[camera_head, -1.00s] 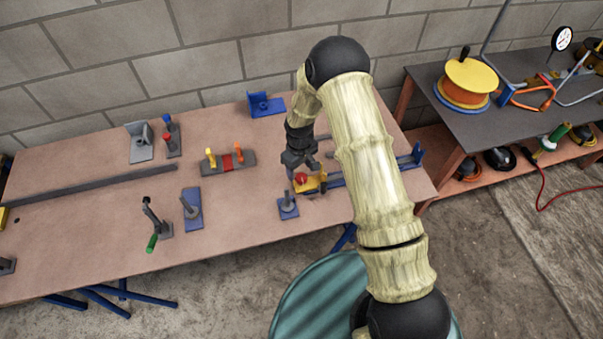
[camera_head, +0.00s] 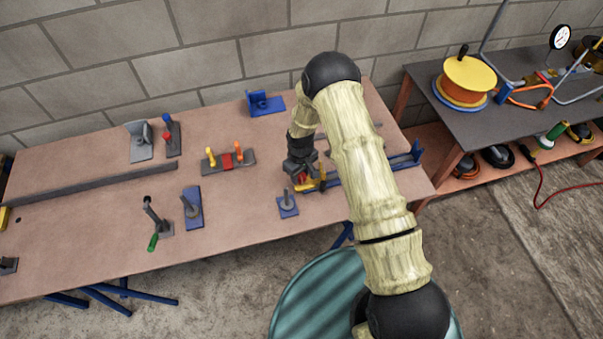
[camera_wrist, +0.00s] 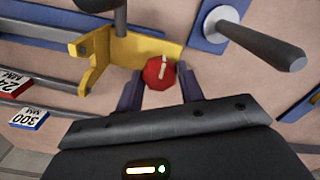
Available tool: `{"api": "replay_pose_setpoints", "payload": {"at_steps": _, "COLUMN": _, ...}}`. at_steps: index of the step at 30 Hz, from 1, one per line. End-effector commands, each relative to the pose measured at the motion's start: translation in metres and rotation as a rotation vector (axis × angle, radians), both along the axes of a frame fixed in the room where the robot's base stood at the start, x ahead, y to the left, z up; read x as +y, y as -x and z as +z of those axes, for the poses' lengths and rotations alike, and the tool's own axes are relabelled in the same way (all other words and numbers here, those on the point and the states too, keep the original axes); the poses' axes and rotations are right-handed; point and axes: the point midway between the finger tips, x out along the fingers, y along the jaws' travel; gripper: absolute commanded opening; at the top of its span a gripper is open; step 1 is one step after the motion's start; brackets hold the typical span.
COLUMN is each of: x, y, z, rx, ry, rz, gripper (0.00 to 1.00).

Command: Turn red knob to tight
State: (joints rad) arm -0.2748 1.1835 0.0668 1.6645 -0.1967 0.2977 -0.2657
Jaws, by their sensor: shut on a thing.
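The red knob (camera_wrist: 159,72) has a pale pointer line on its top and sits at the edge of a yellow bracket (camera_wrist: 125,52) in the wrist view. In the head view the red knob (camera_head: 303,180) is mostly hidden under my gripper (camera_head: 305,178). My gripper (camera_wrist: 160,88) points down at the knob, one dark finger on each side, and is shut on it. The pale line runs nearly up and down in the wrist picture. Any tight marking cannot be made out.
A blue plate with a grey post (camera_head: 287,204) stands close to my gripper. Blue and grey rails (camera_head: 375,170) run right from the yellow bracket. A "300 MM" label (camera_wrist: 29,119) lies at left in the wrist view.

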Motion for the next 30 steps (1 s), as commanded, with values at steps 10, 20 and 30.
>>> {"api": "replay_pose_setpoints", "payload": {"at_steps": 10, "x": -0.0027, "y": -0.0033, "z": -0.0003, "rx": -0.004, "ry": 0.004, "rz": -0.053, "gripper": 0.15}}
{"api": "replay_pose_setpoints", "payload": {"at_steps": 20, "x": 0.0017, "y": -0.0033, "z": -0.0016, "rx": -0.007, "ry": 0.006, "rz": -0.226, "gripper": 0.15}}
{"api": "replay_pose_setpoints", "payload": {"at_steps": 30, "x": 0.0, "y": -0.0037, "z": -0.0014, "rx": -0.007, "ry": 0.002, "rz": -0.54, "gripper": 0.15}}
